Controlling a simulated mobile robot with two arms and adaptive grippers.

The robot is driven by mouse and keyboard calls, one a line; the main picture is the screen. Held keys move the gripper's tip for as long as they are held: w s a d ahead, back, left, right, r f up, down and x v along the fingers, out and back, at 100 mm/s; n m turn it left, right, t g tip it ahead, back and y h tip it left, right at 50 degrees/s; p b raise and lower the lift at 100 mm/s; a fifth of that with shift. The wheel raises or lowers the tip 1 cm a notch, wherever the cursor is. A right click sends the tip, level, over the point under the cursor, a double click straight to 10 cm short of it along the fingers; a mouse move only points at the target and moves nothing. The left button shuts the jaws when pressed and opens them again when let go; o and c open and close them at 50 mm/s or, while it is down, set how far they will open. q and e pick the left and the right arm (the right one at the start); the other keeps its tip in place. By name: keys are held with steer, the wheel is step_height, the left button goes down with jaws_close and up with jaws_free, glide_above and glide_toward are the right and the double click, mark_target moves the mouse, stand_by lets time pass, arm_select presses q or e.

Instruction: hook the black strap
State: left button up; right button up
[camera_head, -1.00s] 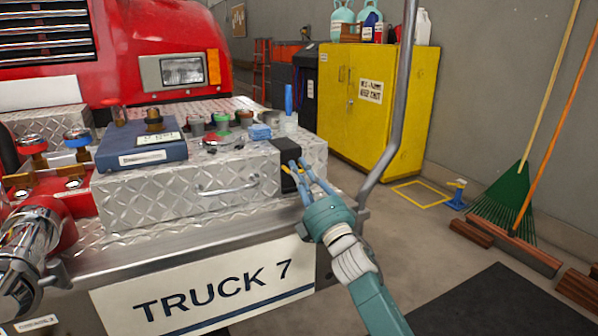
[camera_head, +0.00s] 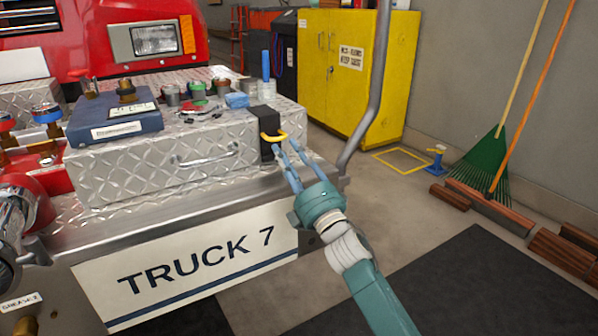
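The black strap (camera_head: 263,119) runs over the top right edge of the diamond-plate metal box (camera_head: 130,172) and down its front. A yellow loop-shaped piece (camera_head: 273,137) sticks out from the strap about halfway down the front. My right gripper (camera_head: 285,148) is in front of the strap, just below and right of the yellow piece. Its two blue fingers are apart and point up toward the yellow piece. Nothing shows between them; whether a fingertip touches the yellow piece, I cannot tell. The strap's lower end is partly hidden by the fingers. My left gripper is not in view.
A blue case (camera_head: 115,125), several caps and a blue sponge (camera_head: 236,101) lie on the box. A grey upright rail (camera_head: 371,105) rises at the bumper's right end. The TRUCK 7 plate (camera_head: 190,270) is below. Floor right of the bumper is mostly open.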

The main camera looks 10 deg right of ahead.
steer(key=v, duration=0.7)
steer(key=shift+s, duration=0.25)
steer(key=shift+d, duration=0.1)
